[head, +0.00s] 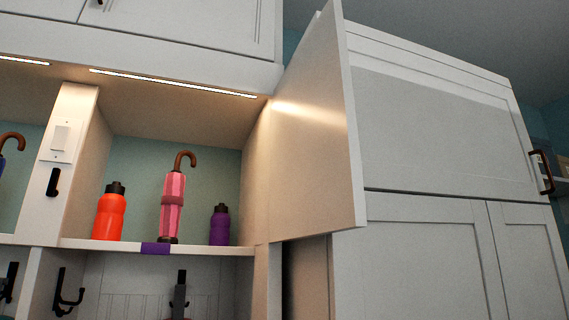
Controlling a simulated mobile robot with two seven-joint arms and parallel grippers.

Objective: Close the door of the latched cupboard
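The cupboard door (308,135) stands open, swung out toward me at the right side of an open compartment. The cupboard (122,150) holds an orange bottle (109,215), a pink umbrella (172,203) with a brown curved handle, and a purple bottle (220,226) on its shelf. A small purple tag (155,249) is on the shelf's front edge. I cannot see a latch or handle on the open door from this side. Neither of my grippers is in the head view.
A tall white cabinet (430,130) with a dark handle (541,172) stands right of the door. Upper cabinets (180,25) run above the compartment. Dark hooks (68,293) hang below the shelf. A divider (67,150) carries a light switch and a hook.

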